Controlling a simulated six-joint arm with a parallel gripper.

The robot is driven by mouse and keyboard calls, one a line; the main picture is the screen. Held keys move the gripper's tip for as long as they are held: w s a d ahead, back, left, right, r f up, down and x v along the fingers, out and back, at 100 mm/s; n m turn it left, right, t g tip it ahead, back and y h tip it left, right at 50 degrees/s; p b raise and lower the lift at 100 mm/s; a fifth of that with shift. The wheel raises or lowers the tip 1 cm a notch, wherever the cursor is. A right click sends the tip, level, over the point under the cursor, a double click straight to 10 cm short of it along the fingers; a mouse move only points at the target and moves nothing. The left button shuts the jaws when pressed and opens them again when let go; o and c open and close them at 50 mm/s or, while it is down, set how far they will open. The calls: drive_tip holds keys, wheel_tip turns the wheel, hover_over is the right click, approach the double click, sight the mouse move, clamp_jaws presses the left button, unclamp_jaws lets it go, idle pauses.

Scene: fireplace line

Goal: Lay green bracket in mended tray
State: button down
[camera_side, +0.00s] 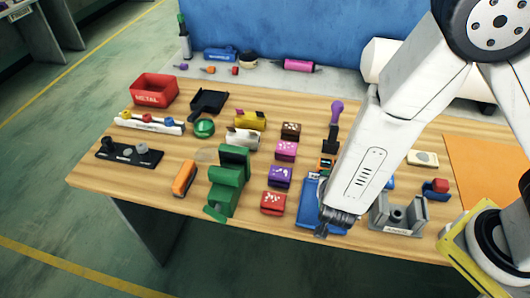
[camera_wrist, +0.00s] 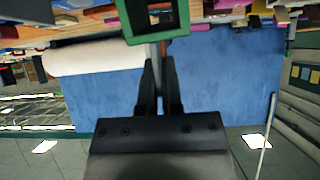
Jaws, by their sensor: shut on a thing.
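My gripper (camera_wrist: 158,62) has its two dark fingers close together, shut at a green, square, open-framed piece (camera_wrist: 184,22), which I take as the green bracket. It is at the fingertips in the wrist view; the exact contact is unclear. In the side view my gripper (camera_side: 322,231) is low, by the table's front edge, at the front of a blue tray (camera_side: 308,212). The bracket cannot be made out there. The tray is partly hidden by my arm, and its label is not fully readable, so I cannot tell if it is the mended tray.
A tall green stand (camera_side: 226,182) is left of a column of small boxes, including a red box (camera_side: 273,203). A grey holder (camera_side: 400,217) stands right of the tray. A red bin (camera_side: 154,89) is at the far left. An orange mat (camera_side: 490,170) covers the right side.

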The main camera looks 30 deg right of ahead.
drive_tip(key=shift+w+d+f, duration=0.1)
drive_tip(key=shift+d+f, duration=0.05)
drive_tip(key=shift+f, duration=1.6)
drive_tip(key=c, duration=0.7)
unclamp_jaws()
drive_tip(key=v, duration=0.8)
